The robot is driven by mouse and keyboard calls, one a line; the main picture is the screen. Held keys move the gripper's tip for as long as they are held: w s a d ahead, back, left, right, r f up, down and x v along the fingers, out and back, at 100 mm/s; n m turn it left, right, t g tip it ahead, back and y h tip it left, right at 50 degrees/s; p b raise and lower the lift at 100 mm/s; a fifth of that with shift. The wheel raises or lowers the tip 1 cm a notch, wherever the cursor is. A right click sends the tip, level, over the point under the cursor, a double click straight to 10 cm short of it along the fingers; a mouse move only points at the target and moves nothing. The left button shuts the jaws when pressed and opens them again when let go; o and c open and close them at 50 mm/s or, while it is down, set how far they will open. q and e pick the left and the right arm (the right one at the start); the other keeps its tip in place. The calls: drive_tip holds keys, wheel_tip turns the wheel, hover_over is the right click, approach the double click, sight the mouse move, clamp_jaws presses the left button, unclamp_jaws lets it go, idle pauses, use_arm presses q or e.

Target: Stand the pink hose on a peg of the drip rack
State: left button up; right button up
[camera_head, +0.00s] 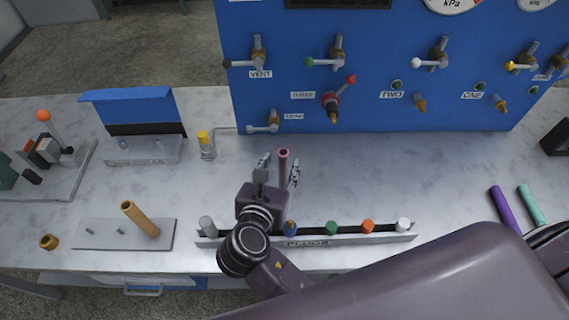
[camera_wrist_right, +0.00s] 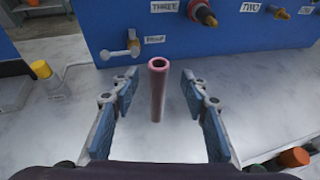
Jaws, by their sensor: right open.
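The pink hose (camera_head: 283,164) is a short tube that stands upright on the worktop in front of the blue panel. In the right wrist view the pink hose (camera_wrist_right: 158,90) rises between the two blue-padded fingers, with a gap on each side. My right gripper (camera_head: 279,172) is open around it; it also shows in the right wrist view (camera_wrist_right: 160,110). The drip rack (camera_head: 100,234) is a grey plate at the front left with small pegs. An orange-tan hose (camera_head: 140,219) stands tilted on its right part; two pegs to the left are bare. My left gripper is out of view.
A plug strip (camera_head: 300,240) with coloured plugs lies at the front, under my right arm. A yellow-capped fitting (camera_head: 205,144) stands left of the hose. Purple (camera_head: 502,208) and teal (camera_head: 532,204) hoses lie at the right. The worktop between hose and rack is mostly clear.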

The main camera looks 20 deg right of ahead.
sight(282, 160)
drive_tip(key=shift+p+x, duration=0.35)
drive_tip(key=shift+x, duration=0.5)
drive_tip(key=x, duration=0.3)
drive_tip(key=shift+a, duration=0.1)
drive_tip(key=shift+w+f, duration=0.2)
drive_tip(key=shift+w, duration=0.1)
drive_tip(key=shift+c, duration=0.2)
drive_tip(key=c, duration=1)
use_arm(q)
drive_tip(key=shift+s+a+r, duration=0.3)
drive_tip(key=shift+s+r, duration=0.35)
use_arm(e)
clamp_jaws()
